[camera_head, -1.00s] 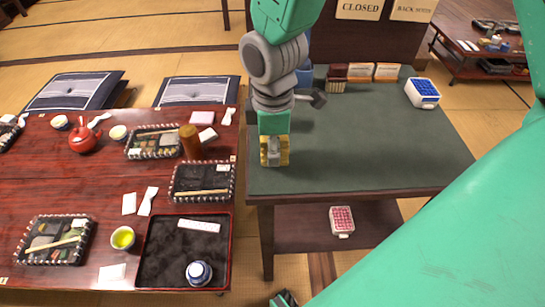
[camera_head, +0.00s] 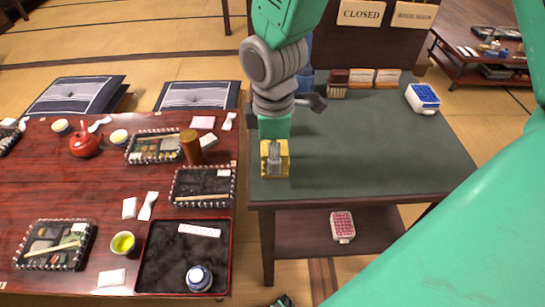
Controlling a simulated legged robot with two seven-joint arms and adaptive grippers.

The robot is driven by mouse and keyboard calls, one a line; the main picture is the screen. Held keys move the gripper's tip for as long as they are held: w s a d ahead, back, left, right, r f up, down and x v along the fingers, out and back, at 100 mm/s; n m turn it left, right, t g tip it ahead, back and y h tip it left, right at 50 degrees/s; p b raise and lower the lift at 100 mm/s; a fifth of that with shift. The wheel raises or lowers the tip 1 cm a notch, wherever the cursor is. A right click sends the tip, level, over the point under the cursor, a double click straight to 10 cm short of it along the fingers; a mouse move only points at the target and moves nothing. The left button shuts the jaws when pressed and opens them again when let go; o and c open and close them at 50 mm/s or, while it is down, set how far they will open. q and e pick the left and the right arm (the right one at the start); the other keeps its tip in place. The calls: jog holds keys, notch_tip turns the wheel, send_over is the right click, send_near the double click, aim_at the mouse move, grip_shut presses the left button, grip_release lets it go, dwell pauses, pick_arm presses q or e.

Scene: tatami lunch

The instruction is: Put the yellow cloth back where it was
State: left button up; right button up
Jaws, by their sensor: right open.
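The yellow cloth (camera_head: 284,168) is a small folded square at the left edge of the dark green tabletop (camera_head: 370,150). My right gripper (camera_head: 274,165) is directly over it, pointing down, with its grey fingers in front of the cloth's middle. The fingers are open. They hide part of the cloth, and I cannot tell whether they touch it. My left gripper is not in view.
The red lacquer table (camera_head: 110,210), left across a narrow gap, holds bento boxes, a red teapot (camera_head: 86,144), a brown cylinder (camera_head: 191,147) and a black tray (camera_head: 231,255). A blue-topped box (camera_head: 424,97) and small boxes stand on the green top. Its middle is clear.

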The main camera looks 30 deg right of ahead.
pick_arm(q)
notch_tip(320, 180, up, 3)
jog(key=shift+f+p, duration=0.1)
jog(key=shift+p, duration=1.1)
pick_arm(e)
notch_tip(320, 180, up, 9)
jog(key=shift+r, duration=0.1)
